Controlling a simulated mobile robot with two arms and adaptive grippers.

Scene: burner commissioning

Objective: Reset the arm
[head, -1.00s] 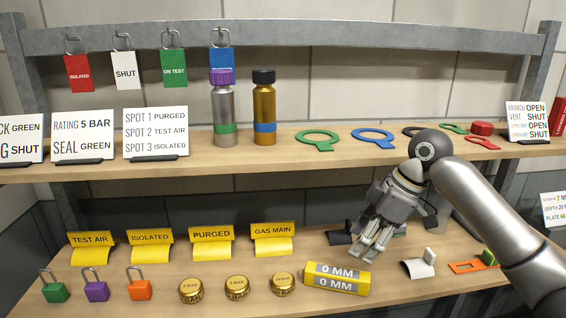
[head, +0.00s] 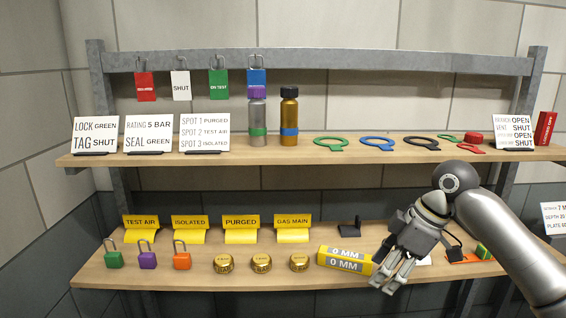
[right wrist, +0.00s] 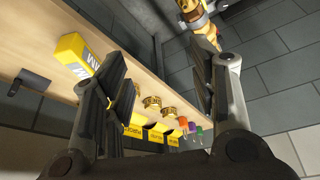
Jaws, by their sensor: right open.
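My right gripper (head: 389,284) hangs at the front edge of the lower shelf in the head view, just right of the yellow 0 MM block (head: 343,261). In the right wrist view its fingers (right wrist: 165,90) are apart with nothing between them. The yellow block also shows in the right wrist view (right wrist: 75,55), beside the left finger and outside the jaws. My right arm comes in from the right and hides part of the shelf's right end. My left gripper is not in view.
The lower shelf (head: 200,272) holds padlocks (head: 182,261), gold caps (head: 261,264) and yellow signs (head: 241,228). The upper shelf (head: 350,152) holds two bottles (head: 289,115), coloured rings (head: 377,143) and cards (head: 205,133). Tags (head: 218,84) hang from the top rail.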

